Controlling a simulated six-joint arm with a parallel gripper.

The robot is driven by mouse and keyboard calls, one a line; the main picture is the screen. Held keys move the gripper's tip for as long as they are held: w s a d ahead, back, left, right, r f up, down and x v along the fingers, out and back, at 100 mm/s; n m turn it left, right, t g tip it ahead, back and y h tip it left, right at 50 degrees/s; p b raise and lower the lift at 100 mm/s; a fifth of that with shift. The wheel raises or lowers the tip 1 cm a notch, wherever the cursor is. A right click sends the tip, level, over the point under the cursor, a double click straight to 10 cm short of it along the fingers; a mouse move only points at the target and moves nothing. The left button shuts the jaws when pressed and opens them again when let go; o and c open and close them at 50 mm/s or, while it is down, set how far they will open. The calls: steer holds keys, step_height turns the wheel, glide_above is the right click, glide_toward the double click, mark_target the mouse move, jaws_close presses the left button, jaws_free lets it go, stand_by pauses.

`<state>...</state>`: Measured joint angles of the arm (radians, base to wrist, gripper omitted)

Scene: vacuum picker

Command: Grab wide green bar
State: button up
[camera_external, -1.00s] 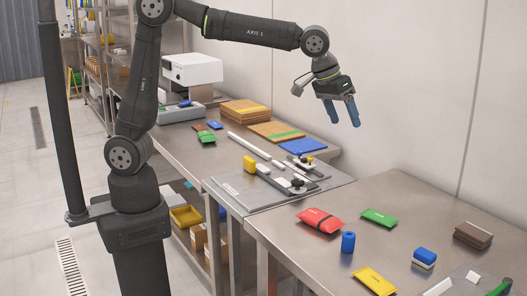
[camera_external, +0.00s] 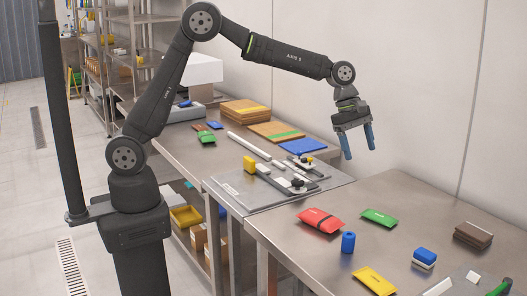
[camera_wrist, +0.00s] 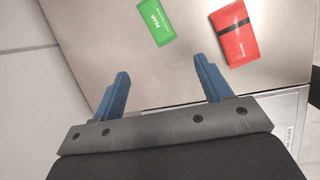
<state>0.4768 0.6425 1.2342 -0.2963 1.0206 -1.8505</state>
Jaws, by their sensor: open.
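A flat green packet (camera_external: 379,217), wide and bar-like, lies on the steel table. It also shows at the top of the wrist view (camera_wrist: 157,21), with white lettering that looks like "PEAR". My gripper (camera_external: 360,153) is open and empty, in the air above and behind the green packet in the external view. Its blue fingers point down, and both show in the wrist view (camera_wrist: 162,66) with a wide gap. The green packet lies beyond the fingertips there, apart from them. A smaller green packet (camera_external: 207,139) lies on the far table.
A red packet (camera_external: 320,220) lies left of the green one. A blue cylinder (camera_external: 348,242), yellow packet (camera_external: 374,281), blue-and-white block (camera_external: 424,257) and brown stack (camera_external: 473,235) stand around it. A grey plate with fixtures (camera_external: 240,194) is to the left. Bare table surrounds the green packet.

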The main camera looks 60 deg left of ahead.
step_height(320, 180, down, 2)
steer(key=w+n, duration=0.2)
steer(key=n, duration=0.1)
glide_toward(375, 214)
steer(key=f, duration=0.1)
steer(key=w+f, duration=0.1)
steer(key=shift+f, duration=0.3)
steer(key=shift+s+d+x, duration=0.15)
steer(key=shift+s+x, duration=0.05)
steer(key=shift+x, duration=1.1)
steer(key=shift+s+d+x, duration=0.1)
steer(key=shift+s+x, duration=0.05)
steer(key=shift+x, duration=1.2)
steer(key=c, duration=1.1)
steer(key=shift+r, duration=0.15)
